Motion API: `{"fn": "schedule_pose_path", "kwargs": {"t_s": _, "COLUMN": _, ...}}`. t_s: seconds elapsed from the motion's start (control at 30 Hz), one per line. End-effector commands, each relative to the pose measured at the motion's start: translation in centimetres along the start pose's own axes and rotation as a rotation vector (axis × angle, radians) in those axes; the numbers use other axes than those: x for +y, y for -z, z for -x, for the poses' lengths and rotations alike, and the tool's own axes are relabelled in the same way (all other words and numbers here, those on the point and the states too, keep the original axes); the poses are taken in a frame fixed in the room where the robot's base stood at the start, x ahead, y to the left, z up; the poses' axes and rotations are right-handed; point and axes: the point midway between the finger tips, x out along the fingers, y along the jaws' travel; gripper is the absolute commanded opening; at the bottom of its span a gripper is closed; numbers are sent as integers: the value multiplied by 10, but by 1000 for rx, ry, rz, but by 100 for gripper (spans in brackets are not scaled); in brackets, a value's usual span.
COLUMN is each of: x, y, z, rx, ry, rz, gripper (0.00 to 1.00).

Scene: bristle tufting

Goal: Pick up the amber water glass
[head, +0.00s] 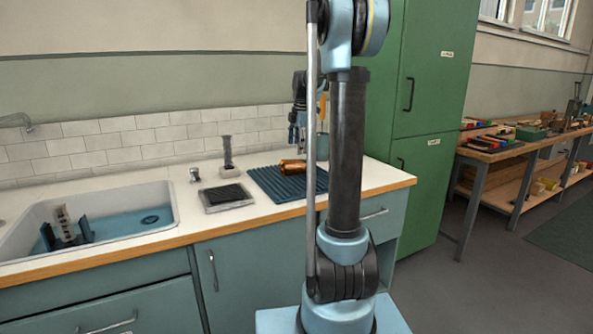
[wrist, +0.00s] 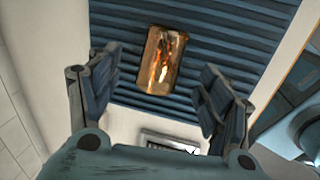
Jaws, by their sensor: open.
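The amber water glass (head: 292,166) lies on its side on a blue ribbed mat (head: 268,184) on the counter, partly hidden behind my arm in the head view. In the wrist view the amber glass (wrist: 161,60) shows between and beyond the fingertips, on the ribbed mat (wrist: 215,35). My gripper (wrist: 158,85) is open and empty, with one finger on each side of the glass in the picture. In the head view my gripper (head: 297,130) is above the mat, partly hidden by my arm.
A sink (head: 120,222) with a dark rack and a pale object is at the left. A grey tray (head: 227,197) and an upright grey brush-like thing (head: 228,153) stand left of the mat. A green cabinet (head: 430,120) is right of the counter. A cluttered workbench (head: 520,145) stands further right.

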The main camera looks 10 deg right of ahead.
Motion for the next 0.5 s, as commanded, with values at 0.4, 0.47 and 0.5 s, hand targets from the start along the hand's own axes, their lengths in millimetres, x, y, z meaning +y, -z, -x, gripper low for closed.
{"fn": "schedule_pose_path", "kwargs": {"t_s": 0.4, "x": 0, "y": 0, "z": -47, "rx": 0, "ry": 0, "rz": 0, "gripper": 72}}
{"fn": "schedule_pose_path", "kwargs": {"t_s": 0.47, "x": -1, "y": 0, "z": -50, "rx": 0, "ry": 0, "rz": 0, "gripper": 72}}
{"fn": "schedule_pose_path", "kwargs": {"t_s": 0.5, "x": -1, "y": 1, "z": -54, "rx": 0, "ry": 0, "rz": 0, "gripper": 72}}
